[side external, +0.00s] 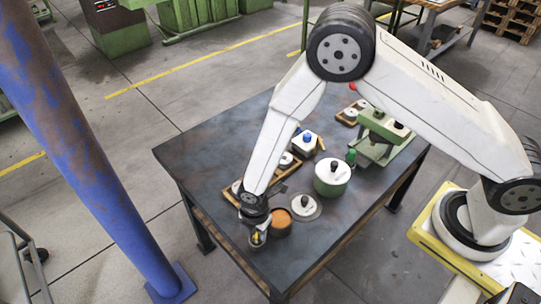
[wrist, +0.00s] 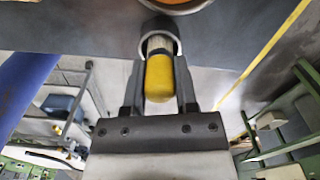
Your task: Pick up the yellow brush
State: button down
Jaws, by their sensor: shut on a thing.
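The yellow brush (wrist: 159,78) is in the middle of the wrist view, its rounded yellow end between the two dark fingers of my gripper (wrist: 160,85). A paler part of the brush runs into a round grey rim just beyond the fingers; whether it still touches this rim I cannot tell. In the side external view a small patch of the brush (side external: 257,237) shows at my gripper (side external: 258,232), low over the table's near left edge. My gripper is shut on the brush. The fingers hide part of it.
An orange-topped round container (side external: 281,218) stands close right of my gripper on the dark table (side external: 205,150). A round lid (side external: 305,208), a pale green pot (side external: 332,178) and a green machine (side external: 382,138) stand further right. A blue column (side external: 85,150) rises left of the table.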

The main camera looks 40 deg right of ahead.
jog(key=shift+r, duration=0.15)
jog(key=shift+r, duration=0.85)
jog(key=s+d+r, duration=0.5)
jog(key=s+r, duration=0.6)
jog(key=s, duration=0.1)
jog(key=shift+s+d, duration=0.4)
jog(key=w+d+f, duration=0.2)
jog(key=w, duration=1)
jog(key=shift+w+d+f, duration=0.15)
jog(key=shift+w+f, duration=0.05)
jog(key=shift+w, duration=0.2)
jog(key=shift+f, duration=0.1)
